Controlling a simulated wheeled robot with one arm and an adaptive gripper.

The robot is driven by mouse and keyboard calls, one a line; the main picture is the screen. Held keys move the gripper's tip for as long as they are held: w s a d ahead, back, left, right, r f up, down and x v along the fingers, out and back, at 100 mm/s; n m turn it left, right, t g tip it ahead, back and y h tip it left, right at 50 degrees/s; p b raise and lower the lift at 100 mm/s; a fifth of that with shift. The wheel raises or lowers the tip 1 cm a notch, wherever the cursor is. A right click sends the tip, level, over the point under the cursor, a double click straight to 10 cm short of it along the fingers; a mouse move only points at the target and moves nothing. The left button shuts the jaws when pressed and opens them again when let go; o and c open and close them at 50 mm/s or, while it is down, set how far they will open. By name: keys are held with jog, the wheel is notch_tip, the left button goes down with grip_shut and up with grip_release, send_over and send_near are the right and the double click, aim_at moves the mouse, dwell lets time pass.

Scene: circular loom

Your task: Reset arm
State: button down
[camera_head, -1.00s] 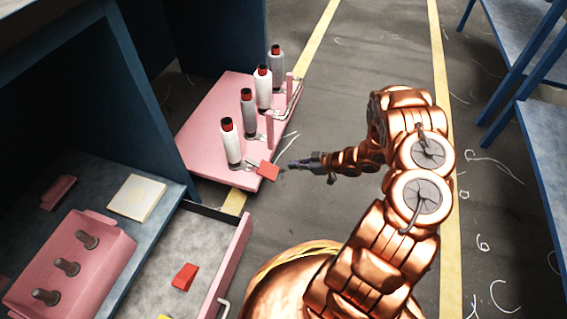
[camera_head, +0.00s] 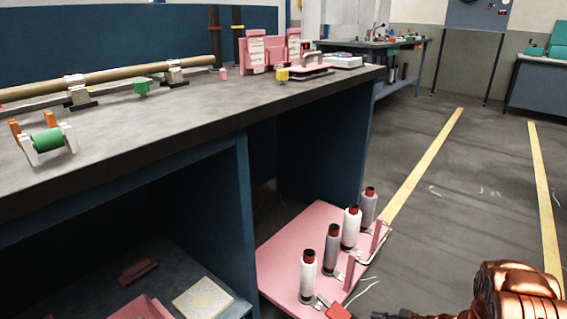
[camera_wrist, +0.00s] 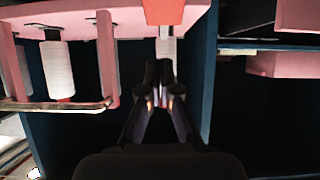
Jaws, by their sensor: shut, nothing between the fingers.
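My gripper (camera_wrist: 163,75) is shut and empty in the wrist view. Its fingertips point toward a red block (camera_wrist: 163,11) at the top of that view, with a white spool partly hidden behind them. In the head view only a copper arm link (camera_head: 515,295) of mine and a dark bit of the wrist show at the bottom edge. The red block (camera_head: 338,311) lies at the near end of the pink spool rack (camera_head: 290,245), just left of the wrist. White and grey spools (camera_head: 307,275) with red and black tops stand upright in a row on the rack.
A long workbench (camera_head: 190,115) fills the left and carries a rod, a green roller (camera_head: 46,142) and pink fixtures. Its blue side panel (camera_head: 240,200) stands beside the rack. Open floor (camera_head: 450,220) with yellow lines lies to the right.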

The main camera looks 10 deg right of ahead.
jog(key=w+d+r+m+h+p, duration=0.1)
jog(key=w+d+r+h+p, duration=0.15)
jog(key=d+r+p, duration=0.4)
jog(key=w+d+r+g+h+p, duration=0.1)
jog(key=d+r+h, duration=0.3)
jog(key=r, duration=0.6)
jog(key=w+d+r+m+h+p, duration=0.1)
jog(key=w+d+r+h+p, duration=0.1)
jog(key=d+r+h+p, duration=0.45)
jog(key=s+a+r+m+g+h+p, duration=0.1)
jog(key=s+r+m+p, duration=0.15)
jog(key=r, duration=0.95)
jog(key=s+a+r+m+g+h+p, duration=0.1)
jog(key=s+r+m+g+p, duration=0.15)
jog(key=r, duration=0.95)
jog(key=s+a+r+m+g+p, duration=0.2)
jog(key=s+a+r+p, duration=0.8)
jog(key=r, duration=0.5)
jog(key=s+a+r+g+y+p, duration=0.2)
jog(key=s+a+r+p, duration=0.3)
jog(key=s+a, duration=0.7)
jog(key=s+a+r+g+y+p, duration=0.2)
jog(key=s+a+r+y+p, duration=0.2)
jog(key=s+a+r, duration=0.4)
jog(key=s+a+p, duration=0.1)
jog(key=s+a, duration=0.3)
jog(key=shift+s, duration=0.35)
